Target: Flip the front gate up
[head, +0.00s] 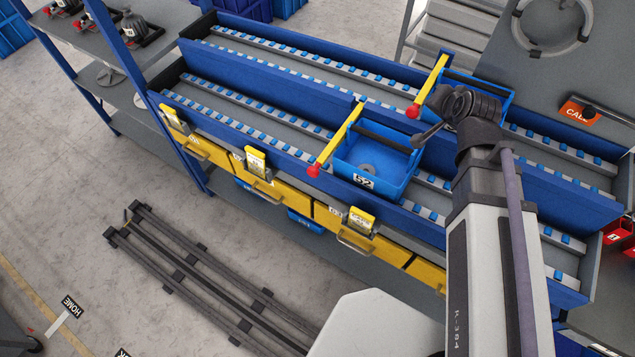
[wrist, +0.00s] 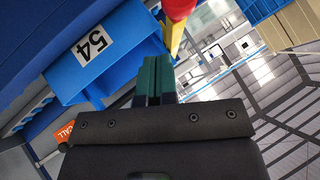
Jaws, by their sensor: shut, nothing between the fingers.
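The front gate (head: 337,138) is a yellow bar with a red knob, lying across the near lane at the left end of a blue bin marked 52 (head: 382,160). A similar rear gate (head: 430,85) crosses the far lane beside another blue bin (head: 490,88). My gripper's teal fingers (wrist: 155,78) are together and empty in the wrist view. A blue bin marked 54 (wrist: 118,60) is at their left, and a yellow bar with a red knob (wrist: 180,8) is just beyond the tips; contact cannot be told. In the head view my wrist partly covers the rear bin.
Blue rails (head: 300,143) flank the roller lanes. Yellow drawers (head: 280,192) with handles line the front below. An orange CALL box (head: 583,110) is on the grey panel at right. The lanes left of the gates are clear.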

